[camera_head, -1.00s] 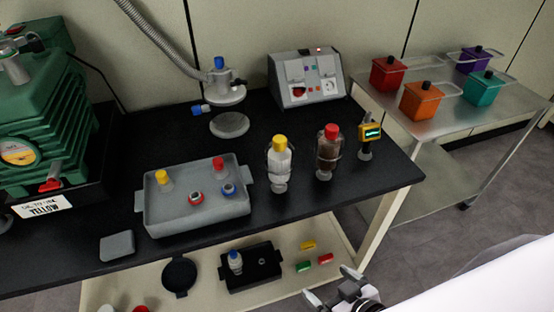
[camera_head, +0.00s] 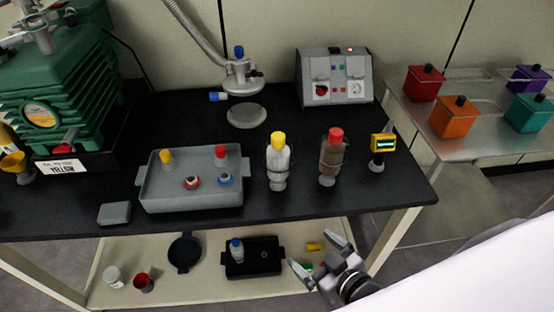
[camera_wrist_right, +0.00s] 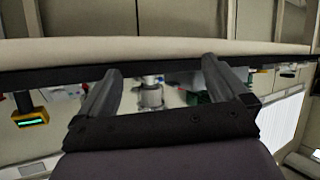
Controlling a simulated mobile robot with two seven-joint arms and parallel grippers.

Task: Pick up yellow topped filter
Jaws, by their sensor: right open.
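A small yellow-topped piece (camera_head: 167,159) stands in the back left of the grey tray (camera_head: 195,207) on the black bench. A clear bottle with a yellow cap (camera_head: 278,158) stands upright just right of the tray. I cannot tell which of these two is the filter. My right gripper (camera_head: 316,251) is open and empty, in front of the bench's front edge and, in the picture, below the bottles. In the right wrist view its fingers (camera_wrist_right: 158,80) are spread with nothing held between them. My left gripper is not in view.
A red-capped brown bottle (camera_head: 332,156) and a yellow meter (camera_head: 381,146) stand right of the yellow-capped bottle. The tray also holds a red-topped piece (camera_head: 221,154). The bench's front edge (camera_head: 330,215) and lower shelf (camera_head: 215,287) lie near my right gripper.

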